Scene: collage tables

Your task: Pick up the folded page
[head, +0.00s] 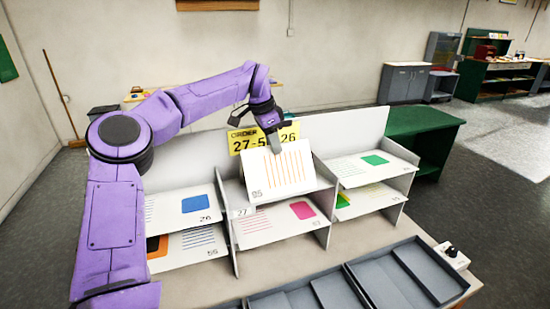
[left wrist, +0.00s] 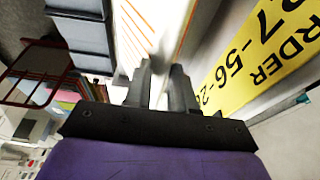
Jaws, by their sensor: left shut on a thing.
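My left gripper (head: 276,148) is shut on the top edge of a white page (head: 279,175) with orange vertical lines and a number in its lower left corner. The page is tilted up in front of the rack's middle column, with its face toward the head camera. In the left wrist view the two fingers (left wrist: 163,85) are close together at the edge of the page (left wrist: 135,30). I cannot tell from these views whether the page's lower edge touches the rack. My right gripper is not in view.
A yellow order sign (head: 242,141) is on the rack's back panel, partly hidden by my gripper. Other pages lie in the rack, with blue (head: 195,203), pink (head: 303,210) and green (head: 375,160) squares. Grey trays (head: 415,270) stand in front. A green cabinet (head: 425,122) is behind right.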

